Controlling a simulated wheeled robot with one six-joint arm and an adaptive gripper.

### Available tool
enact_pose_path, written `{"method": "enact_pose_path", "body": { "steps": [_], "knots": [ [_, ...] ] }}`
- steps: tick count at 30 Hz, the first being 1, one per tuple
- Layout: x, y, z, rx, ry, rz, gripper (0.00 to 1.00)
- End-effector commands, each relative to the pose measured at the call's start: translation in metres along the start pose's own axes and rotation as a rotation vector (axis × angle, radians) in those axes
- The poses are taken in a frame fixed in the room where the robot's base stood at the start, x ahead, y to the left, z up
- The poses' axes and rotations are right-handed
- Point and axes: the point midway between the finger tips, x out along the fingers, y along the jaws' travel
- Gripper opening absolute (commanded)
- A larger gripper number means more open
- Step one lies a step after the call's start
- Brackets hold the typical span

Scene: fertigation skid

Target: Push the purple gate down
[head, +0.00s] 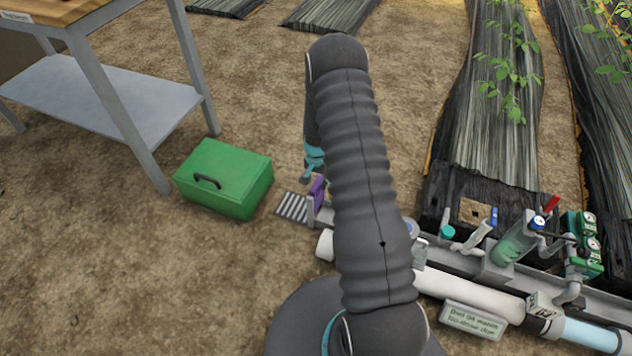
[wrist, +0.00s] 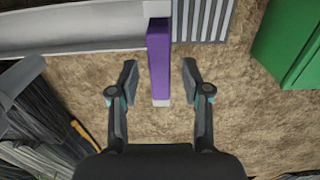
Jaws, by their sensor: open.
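The purple gate (head: 317,190) shows in the head view just left of my arm, beside a grey slotted grate. In the wrist view the purple gate (wrist: 158,58) is a long upright bar in the picture, with a pale end at its lower tip. My gripper (wrist: 160,78) is open, with one finger on each side of the gate's lower part in the picture. I see ground between the fingers and the gate, and no contact shows. In the head view my gripper (head: 314,165) is partly hidden by my arm, just above the gate.
A green box (head: 225,178) with a black handle stands on the soil left of the gate. The slotted grate (head: 293,207) lies between them. A workbench (head: 100,95) is at upper left. Pipes, valves and a white pipe (head: 470,293) run along the right. Bare soil is open at left.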

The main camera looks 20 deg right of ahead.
Motion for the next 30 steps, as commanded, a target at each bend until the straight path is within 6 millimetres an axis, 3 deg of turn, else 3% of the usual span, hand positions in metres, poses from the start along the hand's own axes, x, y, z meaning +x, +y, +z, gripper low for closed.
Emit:
{"method": "enact_pose_path", "body": {
  "steps": [11,15,17,25,30],
  "knots": [
    [0.005,0.0,0.0,0.0,0.0,0.0,0.45],
    [0.005,0.0,0.0,0.0,0.0,0.0,0.1],
    [0.004,0.0,0.0,0.0,0.0,0.0,0.0],
    [0.007,0.0,0.0,0.0,-0.001,0.0,0.0],
    [0.025,0.0,0.001,0.0,-0.001,0.001,0.0]
  ]
}}
